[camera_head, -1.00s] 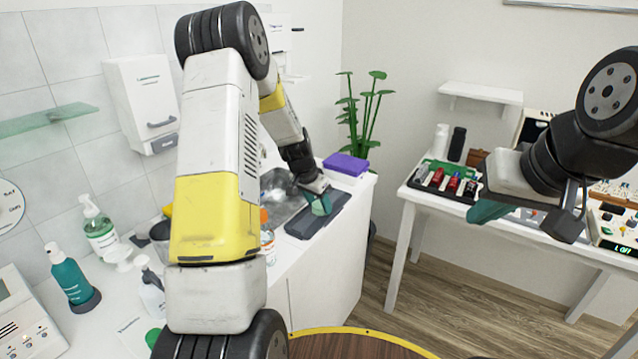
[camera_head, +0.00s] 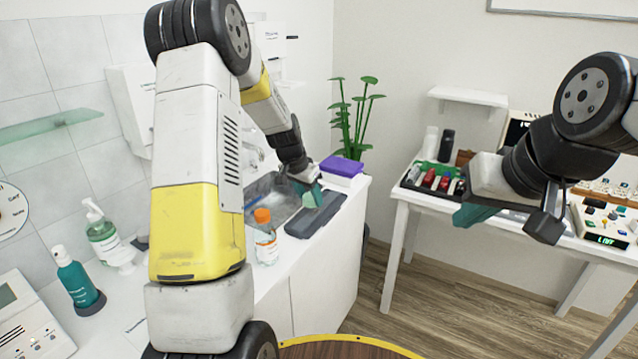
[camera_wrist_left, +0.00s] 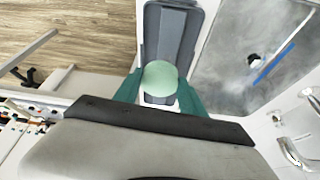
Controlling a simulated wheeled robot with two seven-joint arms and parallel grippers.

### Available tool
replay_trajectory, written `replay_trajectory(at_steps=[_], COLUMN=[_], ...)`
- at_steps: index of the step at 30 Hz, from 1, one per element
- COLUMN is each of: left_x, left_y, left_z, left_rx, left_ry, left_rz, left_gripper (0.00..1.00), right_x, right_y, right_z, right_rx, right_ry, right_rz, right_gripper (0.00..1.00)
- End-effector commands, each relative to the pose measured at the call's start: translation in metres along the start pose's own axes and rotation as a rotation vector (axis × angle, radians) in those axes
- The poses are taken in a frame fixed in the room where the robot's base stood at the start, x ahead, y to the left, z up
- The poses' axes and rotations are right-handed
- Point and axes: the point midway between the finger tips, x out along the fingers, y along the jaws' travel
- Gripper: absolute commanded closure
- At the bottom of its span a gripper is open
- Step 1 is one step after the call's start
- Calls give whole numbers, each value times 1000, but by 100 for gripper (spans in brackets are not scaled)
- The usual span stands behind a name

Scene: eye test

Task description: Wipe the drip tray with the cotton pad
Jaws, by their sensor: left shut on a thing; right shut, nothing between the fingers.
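The drip tray (camera_head: 312,222) is a dark grey, shallow, long tray on the white counter, beside the sink. It also shows in the left wrist view (camera_wrist_left: 172,42). My left gripper (camera_head: 312,197) is over the tray, with teal fingers. In the left wrist view the left gripper (camera_wrist_left: 160,90) is shut on the cotton pad (camera_wrist_left: 160,77), a round, pale green disc, which lies in front of the tray there. I cannot tell whether the pad touches the tray. My right gripper (camera_head: 474,215) is shut and empty, in front of the side table, well away from the tray.
The metal sink (camera_wrist_left: 250,45) lies right beside the tray. An orange-capped bottle (camera_head: 265,240) stands nearer on the counter. A purple-topped box (camera_head: 342,168) and a plant (camera_head: 356,118) are beyond the tray. A white side table (camera_head: 400,193) with a rack of items stands at right.

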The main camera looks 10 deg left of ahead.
Motion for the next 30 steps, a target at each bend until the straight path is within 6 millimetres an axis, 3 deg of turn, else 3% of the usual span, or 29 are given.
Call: replay_trajectory(at_steps=[10, 30], left_x=[-24, -24], left_y=[3, 6], left_z=[-9, -8], left_rx=[-1, -9], left_ry=[0, -3], left_rz=[0, -3], left_gripper=[85, 85], right_x=[0, 0], right_y=[0, 0], right_z=[0, 0], right_rx=[0, 0], right_ry=[0, 0], right_rz=[0, 0], right_gripper=[100, 100])
